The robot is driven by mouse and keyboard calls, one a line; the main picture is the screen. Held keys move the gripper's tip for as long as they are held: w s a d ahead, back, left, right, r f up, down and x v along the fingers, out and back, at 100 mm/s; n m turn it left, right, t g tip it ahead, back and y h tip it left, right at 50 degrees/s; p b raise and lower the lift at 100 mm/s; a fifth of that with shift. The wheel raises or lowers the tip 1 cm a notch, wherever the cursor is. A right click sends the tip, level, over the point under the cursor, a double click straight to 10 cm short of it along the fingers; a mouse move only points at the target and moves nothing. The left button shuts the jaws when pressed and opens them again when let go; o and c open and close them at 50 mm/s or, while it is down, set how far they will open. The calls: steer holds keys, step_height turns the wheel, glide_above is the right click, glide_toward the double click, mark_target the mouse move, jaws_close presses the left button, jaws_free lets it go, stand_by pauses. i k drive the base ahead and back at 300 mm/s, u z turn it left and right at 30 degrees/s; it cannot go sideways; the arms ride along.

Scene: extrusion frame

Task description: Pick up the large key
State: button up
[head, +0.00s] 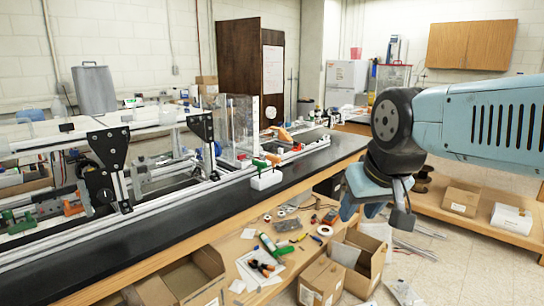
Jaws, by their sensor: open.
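I cannot pick out a large key for certain in the head view; the small items on the lower shelf and along the bench are too small to tell apart. My gripper (374,212) hangs at the end of my blue arm, right of the middle. It points down and is open, with nothing visible between its fingers. In the picture it lies in front of the lower shelf's right end and right of the black bench top (190,213).
An aluminium extrusion frame (150,212) with black brackets runs along the bench at left. A low wooden shelf (480,225) with boxes stands at right. Bare floor shows at lower right.

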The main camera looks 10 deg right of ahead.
mark_target(274, 159)
steer(key=u, duration=0.15)
steer(key=k, duration=0.4)
steer(key=z, duration=0.7)
steer(key=i, duration=1.55)
steer(key=u, duration=0.75)
steer(key=k, duration=0.7)
steer(key=z, duration=0.25)
steer(key=i, duration=0.7)
steer(key=z, duration=0.4)
